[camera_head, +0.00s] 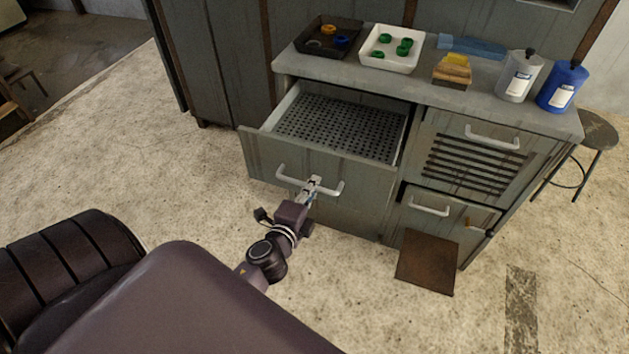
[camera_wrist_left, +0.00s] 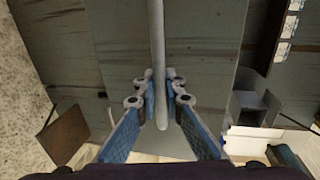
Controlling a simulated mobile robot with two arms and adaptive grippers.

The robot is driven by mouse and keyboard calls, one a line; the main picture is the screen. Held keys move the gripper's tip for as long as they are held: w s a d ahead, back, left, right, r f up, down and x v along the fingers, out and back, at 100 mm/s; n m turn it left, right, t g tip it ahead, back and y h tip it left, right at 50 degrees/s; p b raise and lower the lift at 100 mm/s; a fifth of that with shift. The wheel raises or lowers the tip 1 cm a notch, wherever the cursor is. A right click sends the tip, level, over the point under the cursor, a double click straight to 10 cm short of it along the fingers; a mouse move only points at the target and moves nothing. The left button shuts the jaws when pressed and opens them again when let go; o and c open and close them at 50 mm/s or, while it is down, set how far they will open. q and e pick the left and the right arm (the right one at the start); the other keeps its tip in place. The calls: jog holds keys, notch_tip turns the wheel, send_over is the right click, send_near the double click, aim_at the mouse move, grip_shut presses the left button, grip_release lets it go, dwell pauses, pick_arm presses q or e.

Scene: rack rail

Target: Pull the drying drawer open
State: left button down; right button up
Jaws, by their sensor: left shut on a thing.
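The upper left drawer (camera_head: 262,153) of the grey cabinet stands pulled out, and its perforated metal floor (camera_head: 340,126) shows from above. A pale bar handle (camera_head: 284,173) runs across its front. My left gripper (camera_head: 314,183) is at the middle of this handle, shut on it. In the left wrist view the handle (camera_wrist_left: 157,40) passes between the blue-padded fingers of the gripper (camera_wrist_left: 158,88). The drawer's inside looks empty. My right gripper is not in view.
On the cabinet top (camera_head: 440,95) stand a dark tray (camera_head: 308,50), a white tray (camera_head: 375,62) with green rings, a grey bottle (camera_head: 519,80) and a blue bottle (camera_head: 562,90). A slatted drawer (camera_head: 455,150) is shut at right. A brown board (camera_head: 427,262) leans below. A stool (camera_head: 598,130) stands right.

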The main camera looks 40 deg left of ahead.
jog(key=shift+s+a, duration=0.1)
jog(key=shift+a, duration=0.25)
pick_arm(q)
jog(key=c, duration=2)
grip_release()
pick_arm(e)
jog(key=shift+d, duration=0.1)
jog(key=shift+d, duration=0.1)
pick_arm(q)
jog(key=v, duration=1.2)
jog(key=shift+a, duration=0.1)
jog(key=shift+f, duration=0.1)
